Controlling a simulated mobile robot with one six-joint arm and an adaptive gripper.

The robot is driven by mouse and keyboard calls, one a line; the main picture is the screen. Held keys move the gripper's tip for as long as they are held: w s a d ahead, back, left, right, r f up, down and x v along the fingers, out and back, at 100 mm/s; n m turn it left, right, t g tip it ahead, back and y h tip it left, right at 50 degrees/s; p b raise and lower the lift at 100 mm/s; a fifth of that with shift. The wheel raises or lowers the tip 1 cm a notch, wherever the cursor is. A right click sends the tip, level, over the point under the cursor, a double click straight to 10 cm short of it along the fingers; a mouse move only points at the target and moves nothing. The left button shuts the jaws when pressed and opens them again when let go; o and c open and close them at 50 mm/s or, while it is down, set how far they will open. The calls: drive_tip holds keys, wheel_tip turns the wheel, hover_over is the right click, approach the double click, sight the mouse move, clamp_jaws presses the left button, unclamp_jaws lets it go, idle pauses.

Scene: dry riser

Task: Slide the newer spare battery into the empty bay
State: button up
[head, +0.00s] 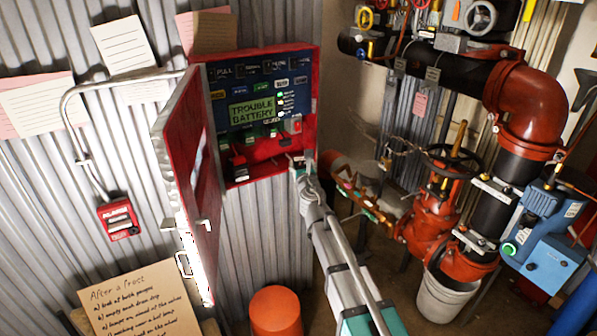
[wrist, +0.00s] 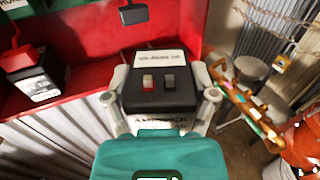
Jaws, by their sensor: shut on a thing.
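My gripper (head: 303,168) is at the lower right of the open red alarm cabinet (head: 269,172). In the wrist view my gripper (wrist: 161,90) is shut on a black battery (wrist: 160,100), one finger on each side. The battery has a white label, too blurred to read, and a red and a grey terminal on top. It is at the front of the cabinet's red floor. Another black battery (wrist: 36,85) stands in the cabinet to the left, with a red connector (wrist: 18,58) at its top. A black connector (wrist: 133,14) hangs beyond the held battery.
The cabinet door (head: 190,165) stands open on the left. The panel display (head: 252,110) reads "TROUBLE BATTERY". An orange cylinder (head: 277,312) is below.

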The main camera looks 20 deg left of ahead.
sight(300, 165)
drive_tip(key=w+f+n+g+y, duration=0.1)
drive_tip(key=w+a+f+n+g+y+b, duration=0.1)
drive_tip(key=y, duration=0.1)
drive_tip(key=shift+w+a+b, duration=0.15)
drive_tip(key=shift+w+b, duration=0.15)
drive_tip(key=shift+w+a+f+n+g+y+b, duration=0.1)
drive_tip(key=shift+w+f+n+g+y+b, duration=0.15)
drive_tip(key=shift+n+g+y, duration=0.3)
drive_tip(key=shift+w+a+f+n+g+y+b, duration=0.1)
drive_tip(key=shift+w+f+n+g+y+b, duration=0.1)
drive_tip(key=shift+n+g+y, duration=0.3)
drive_tip(key=shift+s, duration=0.1)
drive_tip(key=shift+a+r, duration=0.1)
drive_tip(key=shift+x, duration=2.75)
drive_tip(key=shift+x, duration=2.6)
idle(0.8)
